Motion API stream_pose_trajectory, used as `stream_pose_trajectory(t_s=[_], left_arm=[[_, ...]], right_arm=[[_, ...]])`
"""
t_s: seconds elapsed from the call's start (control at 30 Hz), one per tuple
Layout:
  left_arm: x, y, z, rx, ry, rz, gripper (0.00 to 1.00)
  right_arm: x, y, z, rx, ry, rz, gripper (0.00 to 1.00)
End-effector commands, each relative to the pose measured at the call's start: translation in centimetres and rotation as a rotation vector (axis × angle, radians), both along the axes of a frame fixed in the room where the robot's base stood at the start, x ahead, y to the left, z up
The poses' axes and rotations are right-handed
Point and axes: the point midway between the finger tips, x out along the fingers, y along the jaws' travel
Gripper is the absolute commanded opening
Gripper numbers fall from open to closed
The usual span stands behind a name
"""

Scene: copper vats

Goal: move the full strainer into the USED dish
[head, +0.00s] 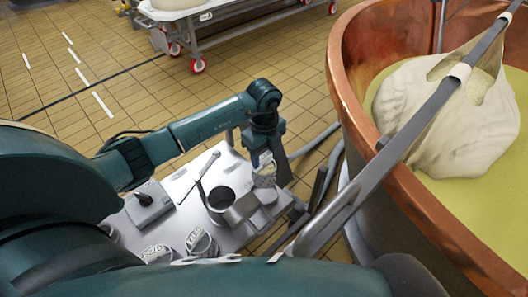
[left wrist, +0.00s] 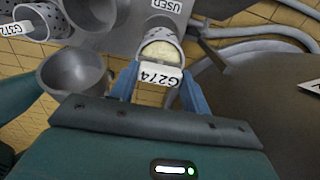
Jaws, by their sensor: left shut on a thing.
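My left gripper (head: 262,158) is shut on the perforated strainer (head: 265,178), which carries a tag reading G274 in the left wrist view (left wrist: 158,73). Pale, curd-like stuff fills the strainer. The two blue fingers of my left gripper (left wrist: 158,88) stand either side of the tag. A USED label (left wrist: 166,5) shows upside down at the top of the left wrist view, just beyond the strainer. It seems to belong to the grey metal dish (head: 245,212) beside the dark-mouthed pot (head: 222,197). The strainer is beside this dish, not inside it. My right gripper is not visible.
The pot also shows in the left wrist view (left wrist: 75,78), left of the strainer. Other tagged strainers (head: 200,243) stand at the near side of the metal table (head: 172,190). A grey box with a black knob (head: 149,205) is at left. A copper vat (head: 345,80) stands right.

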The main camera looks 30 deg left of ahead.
Motion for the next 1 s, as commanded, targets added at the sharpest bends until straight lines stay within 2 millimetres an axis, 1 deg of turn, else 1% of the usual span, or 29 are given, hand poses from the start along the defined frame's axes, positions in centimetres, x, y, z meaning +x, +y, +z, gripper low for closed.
stream_pose_trajectory(t_s=[1.0], left_arm=[[0.0,0.0,-3.2,0.0,0.0,0.0,0.19]], right_arm=[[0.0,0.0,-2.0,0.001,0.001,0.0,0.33]])
